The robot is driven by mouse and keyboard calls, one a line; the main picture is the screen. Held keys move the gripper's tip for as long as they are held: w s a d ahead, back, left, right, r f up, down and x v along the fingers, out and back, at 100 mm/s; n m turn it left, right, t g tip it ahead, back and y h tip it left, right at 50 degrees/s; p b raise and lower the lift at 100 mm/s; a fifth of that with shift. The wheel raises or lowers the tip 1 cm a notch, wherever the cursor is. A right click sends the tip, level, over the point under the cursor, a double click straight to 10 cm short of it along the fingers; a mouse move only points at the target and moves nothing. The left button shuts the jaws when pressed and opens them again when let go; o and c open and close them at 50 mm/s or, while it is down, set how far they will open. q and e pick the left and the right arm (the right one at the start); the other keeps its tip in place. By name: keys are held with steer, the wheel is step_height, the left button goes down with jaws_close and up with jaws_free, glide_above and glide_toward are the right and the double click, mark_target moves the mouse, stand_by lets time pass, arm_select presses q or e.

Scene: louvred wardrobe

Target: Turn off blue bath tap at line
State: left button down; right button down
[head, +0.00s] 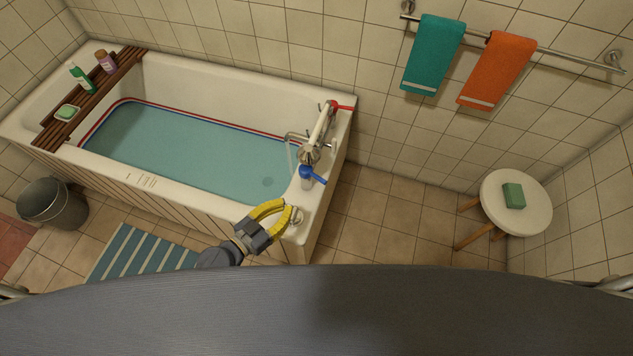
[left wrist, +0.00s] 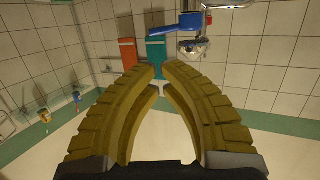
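The bath (head: 190,75) holds blue-green water (head: 190,150), whose edge lies close to the red and blue lines (head: 215,122) on the inner wall. The blue tap (head: 311,175) sits on the bath's right end, its lever pointing right; it also shows in the left wrist view (left wrist: 177,31). A pale stream seems to fall from the chrome spout (head: 297,136). The red tap (head: 341,107) is farther back. My left gripper (head: 288,207) is open and empty, above the near right corner of the bath, short of the blue tap and not touching it. My right gripper is not in view.
A wooden rack (head: 95,100) with bottles crosses the bath's left end. A round stool (head: 530,215) stands right, and towels (head: 436,55) hang behind. A grey surface fills the front.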

arm_select(q)
steer(key=x, duration=1.4)
